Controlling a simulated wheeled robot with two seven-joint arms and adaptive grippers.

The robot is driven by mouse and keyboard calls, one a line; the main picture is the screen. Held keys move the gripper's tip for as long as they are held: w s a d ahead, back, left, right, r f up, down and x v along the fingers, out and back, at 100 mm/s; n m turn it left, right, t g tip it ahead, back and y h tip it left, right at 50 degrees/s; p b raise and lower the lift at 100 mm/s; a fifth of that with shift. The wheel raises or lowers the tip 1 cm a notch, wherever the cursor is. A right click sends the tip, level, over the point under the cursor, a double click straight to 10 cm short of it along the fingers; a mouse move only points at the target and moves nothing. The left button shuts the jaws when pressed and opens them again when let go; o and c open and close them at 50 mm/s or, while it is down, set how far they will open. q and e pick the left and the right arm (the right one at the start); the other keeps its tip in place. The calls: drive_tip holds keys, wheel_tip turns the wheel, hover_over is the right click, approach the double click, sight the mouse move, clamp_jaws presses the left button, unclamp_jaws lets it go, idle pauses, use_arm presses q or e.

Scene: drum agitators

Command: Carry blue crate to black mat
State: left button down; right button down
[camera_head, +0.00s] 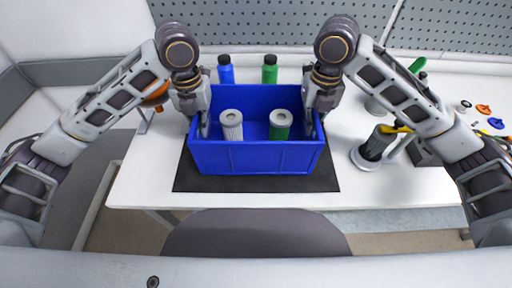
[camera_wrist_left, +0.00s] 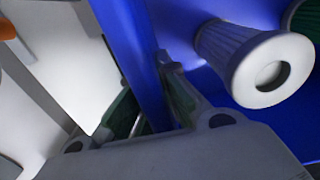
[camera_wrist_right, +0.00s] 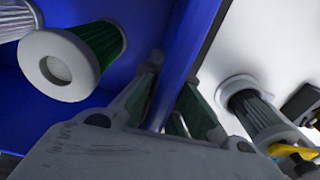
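The blue crate (camera_head: 255,158) is over the black mat (camera_head: 256,185), upright and roughly square to it. A strip of mat shows in front and at both sides; I cannot tell whether the crate's base touches it. A white ribbed filter (camera_head: 232,126) and a green filter (camera_head: 280,125) stand inside the crate. My left gripper (camera_head: 205,124) is shut on the crate's left wall (camera_wrist_left: 138,50), a finger on each side. My right gripper (camera_head: 320,118) is shut on its right wall (camera_wrist_right: 192,40) in the same way.
A blue bottle (camera_head: 226,71) and a green bottle (camera_head: 270,70) stand behind the crate. Small coloured parts (camera_head: 490,115) lie at the far right. A grey chair back (camera_head: 255,234) is in front.

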use_arm(q)
drive_tip(key=shift+f+b, duration=0.45)
use_arm(e)
drive_tip(key=shift+f, duration=0.45)
use_arm(q)
drive_tip(key=c, duration=1.6)
unclamp_jaws()
drive_tip(key=shift+c, duration=0.2)
use_arm(e)
drive_tip(key=c, duration=1.6)
unclamp_jaws()
drive_tip(key=shift+c, duration=0.2)
use_arm(q)
drive_tip(key=shift+r, duration=0.1)
drive_tip(key=shift+r, duration=5.9)
use_arm(e)
drive_tip(key=shift+r, duration=0.15)
drive_tip(key=shift+r, duration=5.8)
